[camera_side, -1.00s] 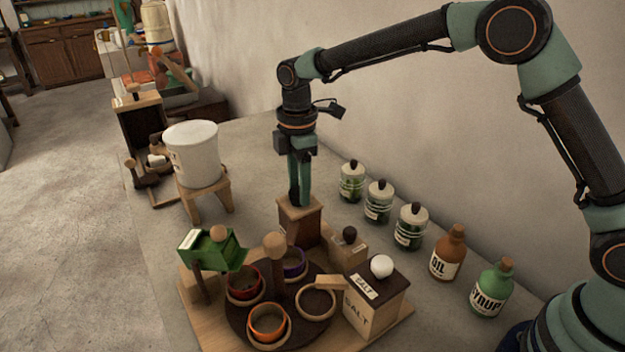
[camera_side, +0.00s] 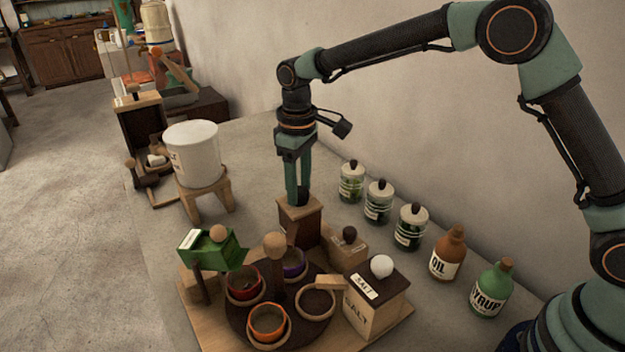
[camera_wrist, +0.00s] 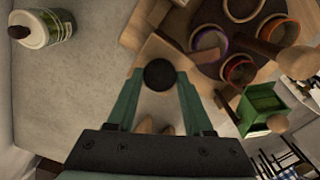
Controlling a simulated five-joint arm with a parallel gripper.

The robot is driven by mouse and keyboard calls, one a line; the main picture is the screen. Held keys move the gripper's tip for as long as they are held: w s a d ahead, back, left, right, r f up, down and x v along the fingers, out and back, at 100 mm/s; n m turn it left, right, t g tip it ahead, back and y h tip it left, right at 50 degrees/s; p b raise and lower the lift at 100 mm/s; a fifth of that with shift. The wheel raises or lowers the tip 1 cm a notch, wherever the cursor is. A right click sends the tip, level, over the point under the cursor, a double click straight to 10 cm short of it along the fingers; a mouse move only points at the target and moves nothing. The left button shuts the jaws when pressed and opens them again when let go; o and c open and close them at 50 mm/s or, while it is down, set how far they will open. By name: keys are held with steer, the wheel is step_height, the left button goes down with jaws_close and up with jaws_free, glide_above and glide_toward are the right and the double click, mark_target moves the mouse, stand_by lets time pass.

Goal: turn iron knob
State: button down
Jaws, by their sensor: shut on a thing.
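The iron knob (camera_wrist: 159,75) is a dark round knob on top of a small wooden box (camera_side: 299,224). It shows between my fingertips in the wrist view. In the side view the knob (camera_side: 304,194) is partly hidden by my fingers. My gripper (camera_side: 297,196) points straight down over the box, with its green fingers on either side of the knob. It is shut on the knob, as the wrist view of my gripper (camera_wrist: 160,82) also shows.
A board in front carries a dark round tray with several coloured cups, a green box (camera_side: 212,250) and a salt box (camera_side: 375,303). Several lidded jars (camera_side: 378,203), an oil bottle (camera_side: 448,254) and a syrup bottle (camera_side: 492,291) stand right. A white bucket (camera_side: 193,153) on a stool stands left.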

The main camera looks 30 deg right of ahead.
mark_target(299, 191)
steer(key=m, duration=0.5)
steer(key=shift+r, duration=0.1)
steer(key=shift+m, duration=0.3)
stand_by(0.4)
steer(key=shift+c, duration=1.5)
jaws_free()
step_height(299, 191, up, 12)
